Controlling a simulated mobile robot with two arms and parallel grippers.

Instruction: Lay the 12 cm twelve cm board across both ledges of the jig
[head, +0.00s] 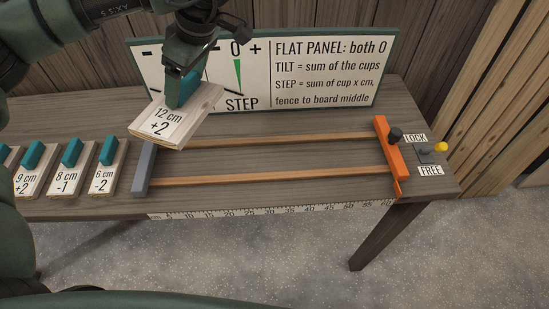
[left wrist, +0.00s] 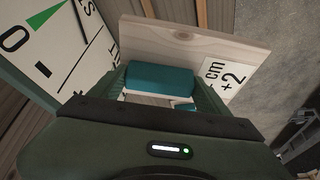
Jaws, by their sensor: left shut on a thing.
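The 12 cm board (head: 168,127), pale wood with a "12 cm +2" label and a teal handle, is held tilted above the left end of the jig. My left gripper (head: 182,88) is shut on its teal handle, which also shows between the fingers in the left wrist view (left wrist: 160,78). The jig has two long wooden ledges, the far ledge (head: 290,139) and the near ledge (head: 270,174). They run from a grey fence (head: 144,168) at left to an orange clamp bar (head: 388,150) at right. No board lies on the ledges. My right gripper does not show.
Boards marked 9 cm (head: 33,175), 8 cm (head: 71,172) and 6 cm (head: 107,172) lie left of the fence. A sign (head: 320,72) stands behind the jig. A ruler (head: 270,211) runs along the front edge.

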